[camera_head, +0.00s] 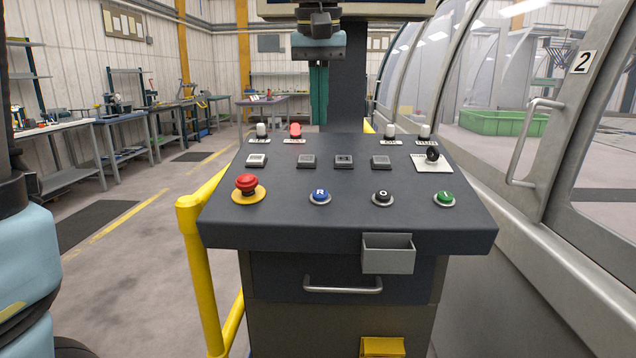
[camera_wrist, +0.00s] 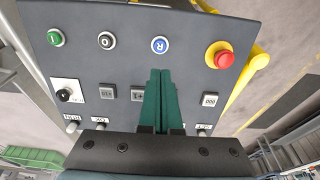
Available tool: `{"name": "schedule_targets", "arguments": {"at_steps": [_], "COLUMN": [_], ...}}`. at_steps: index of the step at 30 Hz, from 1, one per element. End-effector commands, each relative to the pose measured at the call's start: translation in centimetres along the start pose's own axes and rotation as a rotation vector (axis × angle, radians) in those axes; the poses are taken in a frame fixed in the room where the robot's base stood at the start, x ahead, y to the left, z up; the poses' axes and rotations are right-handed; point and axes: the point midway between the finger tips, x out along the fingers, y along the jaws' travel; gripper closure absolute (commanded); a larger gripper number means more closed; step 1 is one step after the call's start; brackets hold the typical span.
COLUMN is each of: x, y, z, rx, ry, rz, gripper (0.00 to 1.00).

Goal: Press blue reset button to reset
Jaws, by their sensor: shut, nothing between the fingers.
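The blue reset button (camera_head: 320,196), marked R, sits in the front row of the sloped control panel (camera_head: 345,226), between the red emergency stop and the black O button. In the wrist view the blue button (camera_wrist: 159,45) lies just beyond the fingertips. My gripper (camera_wrist: 160,72) has green fingers, shut together with nothing between them. In the head view my gripper (camera_head: 318,120) hangs at the panel's far edge, fingers pointing down. The fingers look apart from the blue button; their exact height above the panel is hard to tell.
The red emergency stop (camera_head: 246,184) stands up left of the blue button. The black O button (camera_head: 382,197), green I button (camera_head: 444,198) and key switch (camera_head: 432,155) are to the right. Small lamps line the back. A yellow rail (camera_head: 192,250) flanks the panel; a glazed machine door stands right.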

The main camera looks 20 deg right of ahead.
Motion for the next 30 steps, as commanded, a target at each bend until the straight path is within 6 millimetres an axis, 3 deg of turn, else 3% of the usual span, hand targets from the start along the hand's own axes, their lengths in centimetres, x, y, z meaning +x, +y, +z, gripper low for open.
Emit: {"name": "schedule_targets", "arguments": {"at_steps": [7, 11, 24, 30], "x": [0.3, 1.5, 10.1, 12.9], "y": [0.0, -0.1, -0.1, -0.1], "z": [0.0, 0.0, 0.0, 0.0], "rx": [0.000, 0.000, 0.000, 0.000], "ry": [0.000, -0.003, -0.004, -0.002], "rz": [0.000, -0.001, -0.002, -0.001], "gripper": [1.00, 1.00, 1.00, 1.00]}}
